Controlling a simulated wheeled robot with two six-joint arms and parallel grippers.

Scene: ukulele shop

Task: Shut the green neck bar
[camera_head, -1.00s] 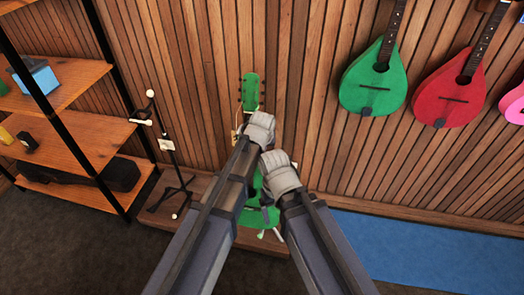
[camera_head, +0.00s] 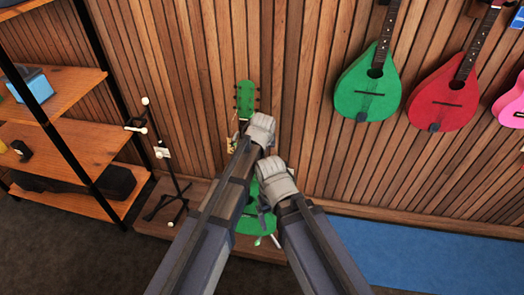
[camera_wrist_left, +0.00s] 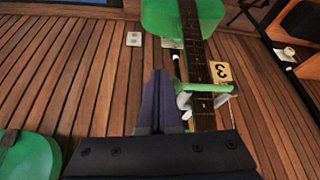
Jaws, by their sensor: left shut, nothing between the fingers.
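A green ukulele (camera_head: 246,98) stands upright against the wood wall; both my arms cover its middle in the head view. In the left wrist view its green body (camera_wrist_left: 166,18) is at the top and its dark neck (camera_wrist_left: 190,40) runs downward. The green neck bar (camera_wrist_left: 208,88) appears across the neck, with pale prongs by it; I cannot tell whether it is latched. My left gripper (camera_wrist_left: 158,76) is shut and empty, just left of the bar and neck; I cannot tell if they touch. My right gripper's fingers are hidden behind its pale wrist in the head view, lower by the ukulele's body.
A card marked 3 (camera_wrist_left: 221,71) is beside the neck. An empty black stand (camera_head: 168,165) and wooden shelves (camera_head: 70,145) are on the left. Green (camera_head: 366,88) and red (camera_head: 442,102) instruments hang on the wall at right. A blue mat (camera_head: 410,255) lies at lower right.

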